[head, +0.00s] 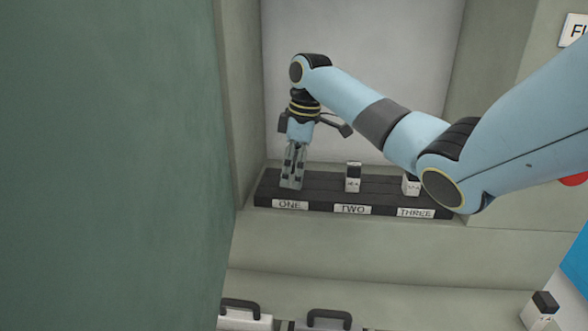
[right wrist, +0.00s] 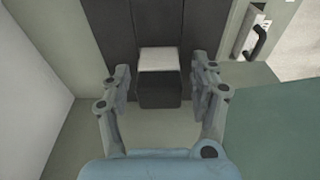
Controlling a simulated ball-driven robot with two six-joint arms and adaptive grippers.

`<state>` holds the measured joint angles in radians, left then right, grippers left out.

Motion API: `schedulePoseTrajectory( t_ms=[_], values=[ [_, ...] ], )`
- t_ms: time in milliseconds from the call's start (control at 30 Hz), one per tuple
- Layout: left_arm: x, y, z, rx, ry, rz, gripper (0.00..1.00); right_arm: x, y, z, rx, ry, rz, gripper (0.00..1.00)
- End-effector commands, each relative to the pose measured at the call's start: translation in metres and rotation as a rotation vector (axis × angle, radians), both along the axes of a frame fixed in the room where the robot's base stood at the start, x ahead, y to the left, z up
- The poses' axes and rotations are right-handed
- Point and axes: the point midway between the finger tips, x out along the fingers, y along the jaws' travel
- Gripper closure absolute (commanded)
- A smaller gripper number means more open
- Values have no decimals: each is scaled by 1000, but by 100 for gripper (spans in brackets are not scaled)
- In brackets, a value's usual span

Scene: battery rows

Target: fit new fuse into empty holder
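A dark holder strip (head: 330,188) lies on a ledge in the recess, with labels ONE (head: 290,205), TWO (head: 352,209) and THREE (head: 415,212). One black-and-white fuse (head: 353,177) stands upright above TWO, another (head: 411,185) above THREE. My right gripper (head: 292,182) points down at position ONE. In the right wrist view, its fingers (right wrist: 160,88) are open on either side of a black-and-white block (right wrist: 159,92), apparently a fuse, with a gap showing on both sides. Whether it sits in the holder is unclear. My left gripper is not in view.
Cases with dark handles (head: 328,317) stand below the ledge. A green panel (head: 110,160) fills the left, close to position ONE. My right arm crosses in front of the recess.

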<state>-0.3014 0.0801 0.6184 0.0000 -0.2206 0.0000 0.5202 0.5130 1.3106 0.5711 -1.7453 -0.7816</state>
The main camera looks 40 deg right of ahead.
Motion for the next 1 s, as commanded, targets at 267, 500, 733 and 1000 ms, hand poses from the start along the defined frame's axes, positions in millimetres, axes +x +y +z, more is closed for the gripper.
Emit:
schedulePoseTrajectory(
  t_ms=[267,500,733,1000],
  values=[
    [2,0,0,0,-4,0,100,0,-1,5,-1,-1,0,39],
    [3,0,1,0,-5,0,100,-4,-6,49,-4,-5,0,39],
    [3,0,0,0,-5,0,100,-10,-9,97,-1,-4,1,39],
    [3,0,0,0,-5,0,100,-14,-11,121,1,-1,0,39]
  ],
)
